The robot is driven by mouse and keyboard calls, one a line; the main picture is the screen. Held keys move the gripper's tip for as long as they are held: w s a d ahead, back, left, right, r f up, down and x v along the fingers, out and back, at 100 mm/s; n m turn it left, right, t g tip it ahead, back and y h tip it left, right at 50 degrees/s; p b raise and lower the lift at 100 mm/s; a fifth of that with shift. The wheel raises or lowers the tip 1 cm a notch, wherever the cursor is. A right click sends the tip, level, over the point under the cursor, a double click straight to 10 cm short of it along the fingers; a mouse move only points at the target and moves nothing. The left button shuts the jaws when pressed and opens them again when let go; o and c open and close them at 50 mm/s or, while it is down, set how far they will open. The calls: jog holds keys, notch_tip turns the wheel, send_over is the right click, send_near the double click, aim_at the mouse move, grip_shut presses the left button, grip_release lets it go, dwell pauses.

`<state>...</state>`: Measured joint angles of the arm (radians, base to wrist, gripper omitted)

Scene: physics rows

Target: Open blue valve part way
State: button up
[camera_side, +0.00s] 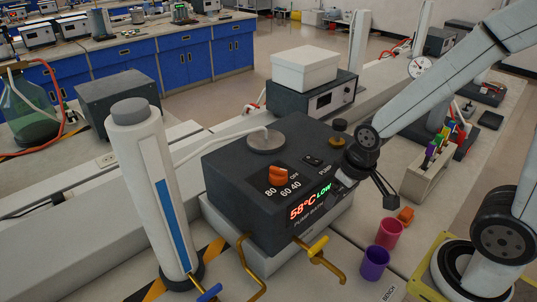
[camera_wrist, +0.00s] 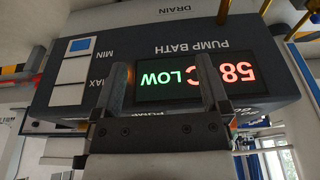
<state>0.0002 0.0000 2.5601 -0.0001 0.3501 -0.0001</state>
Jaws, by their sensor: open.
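The blue valve handle (camera_side: 209,293) sits low in the side view, at the foot of a white cylinder (camera_side: 137,150) with a blue level strip. Its lower part is close to the picture's bottom edge. I cannot pick the handle out for sure in the wrist view. My gripper (camera_side: 368,188) is at the right end of the dark pump bath (camera_side: 235,180), well to the right of the blue valve. In the wrist view my gripper (camera_wrist: 166,88) is open and empty, with the display reading 58°C LOW (camera_wrist: 165,80) beyond its fingers.
A yellow-handled tap (camera_side: 318,250) and a brass pipe (camera_side: 247,265) stick out in front of the bath. A pink cup (camera_side: 389,234), a purple cup (camera_side: 374,264) and an orange block (camera_side: 405,215) are at the right. An orange knob (camera_side: 278,175) is on the bath.

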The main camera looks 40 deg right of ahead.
jog(key=shift+o, duration=0.3)
jog(key=w+r+v, duration=0.1)
jog(key=w+v, duration=0.1)
jog(key=v, duration=0.9)
jog(key=w+a+g, duration=0.1)
jog(key=w+a, duration=0.3)
jog(key=a, duration=0.4)
jog(key=w+a+g, duration=0.1)
jog(key=w+a, duration=0.4)
jog(key=a, duration=1.8)
jog(key=shift+g, duration=0.3)
jog(key=f, duration=1.6)
jog(key=shift+s+f, duration=0.2)
jog(key=shift+s, duration=0.15)
jog(key=shift+f, duration=0.2)
jog(key=shift+f, duration=0.15)
